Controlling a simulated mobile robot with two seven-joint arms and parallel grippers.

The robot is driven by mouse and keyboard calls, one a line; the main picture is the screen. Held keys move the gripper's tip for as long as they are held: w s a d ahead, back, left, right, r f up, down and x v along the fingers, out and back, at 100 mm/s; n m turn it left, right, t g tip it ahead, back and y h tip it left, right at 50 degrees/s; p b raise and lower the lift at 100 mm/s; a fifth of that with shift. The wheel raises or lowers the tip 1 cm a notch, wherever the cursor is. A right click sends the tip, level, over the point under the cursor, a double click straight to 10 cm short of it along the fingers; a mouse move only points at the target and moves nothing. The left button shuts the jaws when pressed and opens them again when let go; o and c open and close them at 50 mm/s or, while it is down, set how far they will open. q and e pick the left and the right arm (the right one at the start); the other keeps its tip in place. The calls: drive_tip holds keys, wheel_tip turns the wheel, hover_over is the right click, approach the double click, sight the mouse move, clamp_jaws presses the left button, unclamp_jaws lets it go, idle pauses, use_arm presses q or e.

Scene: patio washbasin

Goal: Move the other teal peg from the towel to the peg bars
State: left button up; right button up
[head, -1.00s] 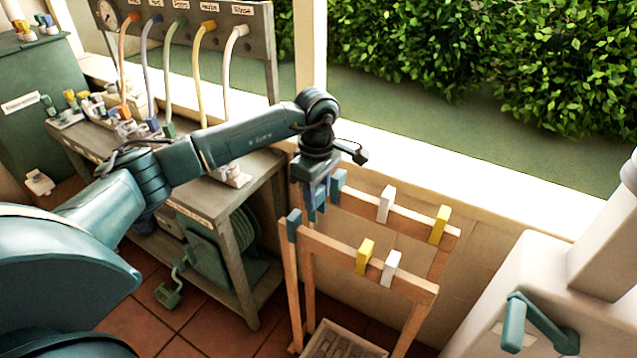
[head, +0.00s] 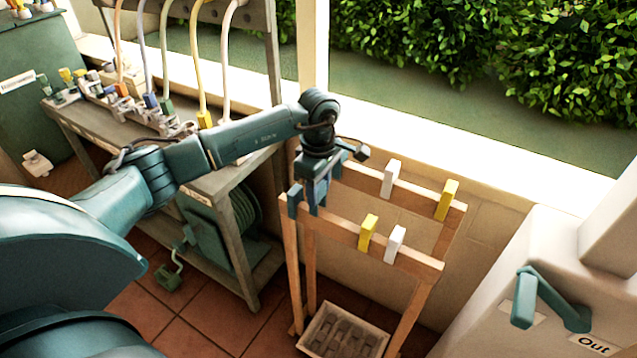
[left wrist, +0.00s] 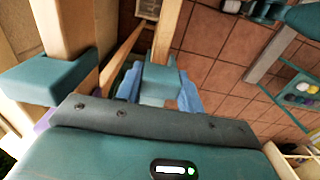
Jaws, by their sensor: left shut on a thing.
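The wooden peg bars (head: 405,256) stand as two parallel rails. My left gripper (head: 307,203) is at the left end of the near rail, pointing down, and shut on a teal peg. In the left wrist view, this teal peg (left wrist: 158,86) sits between blue fingers and overlaps the rail; I cannot tell how firmly it is seated. Another teal peg (left wrist: 42,80) is on the other rail in that view; my gripper mostly hides it in the head view. The towel is not clearly in view. My right gripper is not in view.
White (head: 391,178) and yellow (head: 446,200) pegs sit on the far rail, yellow (head: 368,233) and white (head: 395,245) on the near one. A tray (head: 318,341) lies below. A bench (head: 228,180) is left, a white unit with a teal lever (head: 525,300) right.

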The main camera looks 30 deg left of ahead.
sight(319, 212)
use_arm(q)
wheel_tip(319, 212, down, 2)
drive_tip(key=shift+b, duration=0.4)
drive_tip(key=shift+f+b, duration=0.6)
drive_tip(key=shift+f, duration=0.05)
drive_tip(key=shift+f+b, duration=0.35)
drive_tip(key=shift+f, duration=0.1)
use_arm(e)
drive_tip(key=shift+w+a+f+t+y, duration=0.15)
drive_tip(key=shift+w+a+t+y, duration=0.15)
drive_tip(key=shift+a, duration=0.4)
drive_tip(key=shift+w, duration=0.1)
use_arm(q)
drive_tip(key=o, duration=1)
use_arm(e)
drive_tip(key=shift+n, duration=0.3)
